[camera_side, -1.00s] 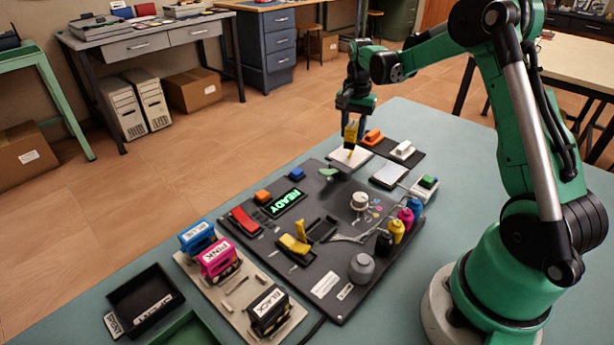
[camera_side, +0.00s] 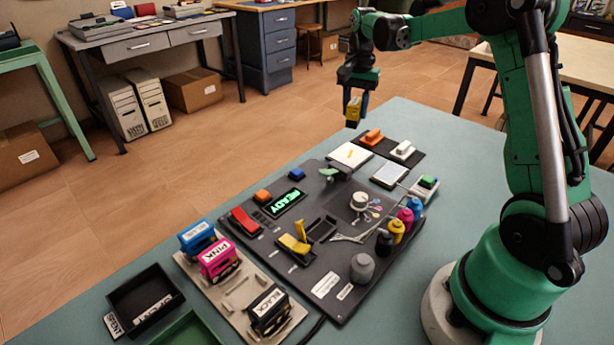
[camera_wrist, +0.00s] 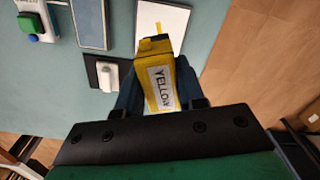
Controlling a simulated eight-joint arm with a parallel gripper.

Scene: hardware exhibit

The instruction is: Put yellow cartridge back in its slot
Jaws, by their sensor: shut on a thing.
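My gripper (camera_side: 355,105) is shut on the yellow cartridge (camera_side: 353,112) and holds it in the air near the table's far edge, beyond the white pad. In the wrist view the yellow cartridge (camera_wrist: 162,88) sits between the fingers, with its YELLOW label facing the camera. The cartridge rack (camera_side: 240,291) at the front left holds the blue (camera_side: 197,238), pink (camera_side: 219,261) and black (camera_side: 269,309) cartridges. A bare stretch of the rack with low ribs lies between pink and black.
The white pad (camera_side: 350,155) bears a yellow mark. A dark board (camera_side: 335,285) with a READY display (camera_side: 285,203), levers and ink bottles (camera_side: 397,230) fills the middle. A black SPENT tray (camera_side: 146,300) stands at the front left.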

